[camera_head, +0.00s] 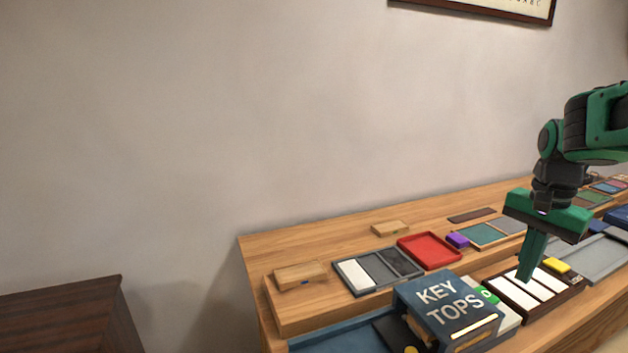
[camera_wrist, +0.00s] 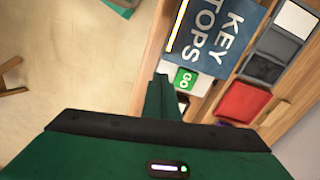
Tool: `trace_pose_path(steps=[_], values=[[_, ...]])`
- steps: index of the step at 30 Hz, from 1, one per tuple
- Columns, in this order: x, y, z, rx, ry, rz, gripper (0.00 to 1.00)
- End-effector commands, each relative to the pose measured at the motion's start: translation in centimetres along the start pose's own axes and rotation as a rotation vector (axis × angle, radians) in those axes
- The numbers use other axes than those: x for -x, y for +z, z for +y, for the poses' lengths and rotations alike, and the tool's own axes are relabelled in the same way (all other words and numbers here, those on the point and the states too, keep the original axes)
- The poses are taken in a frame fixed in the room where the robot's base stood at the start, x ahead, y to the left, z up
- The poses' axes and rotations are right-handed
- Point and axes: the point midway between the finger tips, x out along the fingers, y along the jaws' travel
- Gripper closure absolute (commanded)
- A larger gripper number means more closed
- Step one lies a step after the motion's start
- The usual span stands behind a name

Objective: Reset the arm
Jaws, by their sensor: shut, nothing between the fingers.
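My gripper (camera_head: 531,276) is green and shut with nothing between its fingers. In the head view it points down above the tray of white keys (camera_head: 516,298), at the right of the wooden bench. In the wrist view the shut gripper (camera_wrist: 161,80) points toward the green GO button (camera_wrist: 186,78), apart from it as far as I can tell. My arm reaches in from the right edge of the head view. The fingers hide part of the key tray.
The blue KEY TOPS box (camera_head: 447,307) stands left of the key tray. A red tray (camera_head: 429,250), a grey sectioned tray (camera_head: 362,286), a purple block (camera_head: 457,240) and a yellow block (camera_head: 557,265) lie on the bench. The wall behind is bare apart from a frame (camera_head: 480,8).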

Motion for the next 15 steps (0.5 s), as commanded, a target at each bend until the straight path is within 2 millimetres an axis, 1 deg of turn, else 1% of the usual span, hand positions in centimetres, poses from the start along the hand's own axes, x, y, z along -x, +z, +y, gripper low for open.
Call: trace_pose_path(steps=[1, 3, 5, 6, 9, 12, 15], values=[[-0.2, 1.4, 2.1, 0.046, 0.0, 0.002, 1.0], [-0.8, 3.2, 4.7, 0.122, 0.003, 0.0, 1.0], [-1.5, 4.9, 6.9, 0.19, 0.004, -0.004, 1.0], [-2.0, 5.9, 8.3, 0.232, 0.004, -0.007, 1.0], [-3.3, 8.3, 11.3, 0.332, 0.003, -0.016, 1.0], [-4.5, 10.2, 13.5, 0.412, -0.001, -0.024, 1.0], [-5.4, 11.4, 14.9, 0.464, -0.004, -0.029, 1.0]])
